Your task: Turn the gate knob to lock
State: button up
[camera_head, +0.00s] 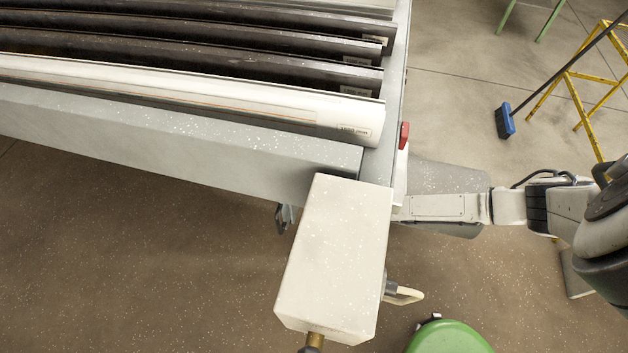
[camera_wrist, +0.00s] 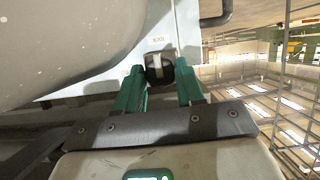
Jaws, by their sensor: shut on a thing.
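In the wrist view the gate knob (camera_wrist: 158,66) is dark and round, with a white bar mark that stands roughly upright in the picture. In the head view the knob and the fingers are hidden from sight.
The bench (camera_head: 180,145) carries several long profiles (camera_head: 190,93). A cream box (camera_head: 335,255) stands at its near corner, with a red part (camera_head: 404,135) on the bench edge. A blue broom (camera_head: 504,121) and yellow stand (camera_head: 580,95) are at the upper right.

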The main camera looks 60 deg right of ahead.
dwell(0.4)
jog(key=o, duration=1)
jog(key=v, duration=1)
jog(key=shift+s+d, duration=0.25)
jog(key=shift+s, duration=0.05)
jog(key=shift+r, duration=0.1)
